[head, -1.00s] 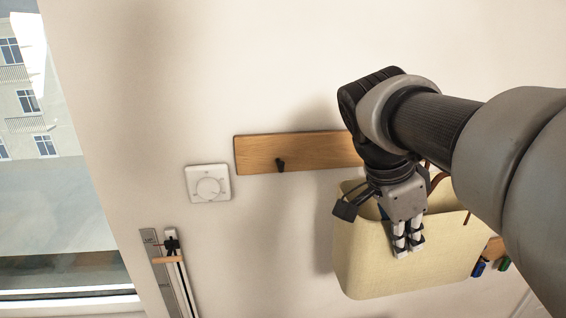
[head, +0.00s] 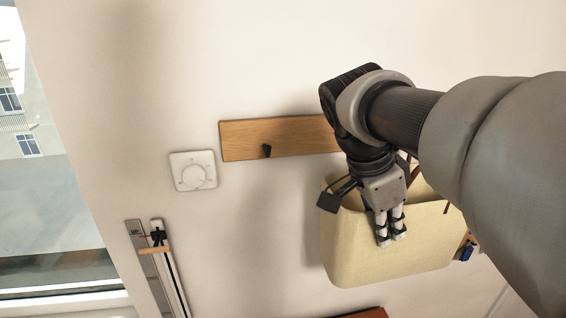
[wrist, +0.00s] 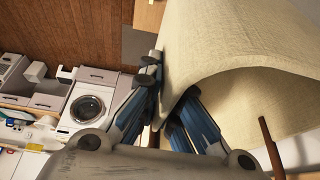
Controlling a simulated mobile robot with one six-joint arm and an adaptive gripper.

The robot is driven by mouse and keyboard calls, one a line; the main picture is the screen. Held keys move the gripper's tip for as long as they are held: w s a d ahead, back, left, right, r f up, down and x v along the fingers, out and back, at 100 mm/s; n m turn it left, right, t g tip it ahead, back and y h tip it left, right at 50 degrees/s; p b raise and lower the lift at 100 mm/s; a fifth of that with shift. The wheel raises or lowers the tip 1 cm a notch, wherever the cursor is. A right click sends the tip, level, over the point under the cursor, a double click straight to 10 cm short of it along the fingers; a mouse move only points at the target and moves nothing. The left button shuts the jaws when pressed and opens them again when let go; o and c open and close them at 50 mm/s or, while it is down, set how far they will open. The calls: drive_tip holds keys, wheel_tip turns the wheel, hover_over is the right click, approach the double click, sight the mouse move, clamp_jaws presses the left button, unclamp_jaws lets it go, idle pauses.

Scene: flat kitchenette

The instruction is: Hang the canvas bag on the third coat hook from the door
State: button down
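The cream canvas bag (head: 345,250) hangs upright in front of the wall with brown handles. In the wrist view its cloth (wrist: 235,65) fills the upper right, and a brown handle (wrist: 270,145) shows at lower right. My gripper (head: 391,238) points down over the bag's near side; its fingers (wrist: 168,95) appear closed on the bag, with a brown strip between them. The wooden hook board (head: 240,141) is on the wall behind, left of and above the bag. One black hook (head: 266,150) shows on it; my arm and the bag hide the board's right part.
A white wall dial (head: 193,171) is left of the board. Metal rails (head: 155,265) hang below it, beside the window (head: 50,215). A small blue item (head: 466,253) is right of the bag. The wrist view shows a washing machine (wrist: 88,108) far off.

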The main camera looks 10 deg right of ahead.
drive_tip(key=c, duration=1.7)
unclamp_jaws()
drive_tip(key=w+v, duration=0.1)
drive_tip(key=v, duration=1.1)
drive_tip(key=s+a+f+n+t+y, duration=0.25)
drive_tip(key=s+f+n, duration=0.35)
drive_tip(key=f+n, duration=0.3)
drive_tip(key=s+a+f+n+t+y, duration=0.2)
drive_tip(key=s+a+f+n+t, duration=0.15)
drive_tip(key=s+f+n, duration=0.45)
drive_tip(key=f+b, duration=0.5)
drive_tip(key=f, duration=0.1)
drive_tip(key=f+g+b, duration=0.1)
drive_tip(key=f+b, duration=0.5)
drive_tip(key=f, duration=0.1)
drive_tip(key=f+g+b, duration=0.1)
drive_tip(key=f+b, duration=0.4)
drive_tip(key=f, duration=0.2)
drive_tip(key=shift+s+f+n+b, duration=0.25)
drive_tip(key=shift+s+n+b, duration=0.05)
drive_tip(key=shift+s+b, duration=0.1)
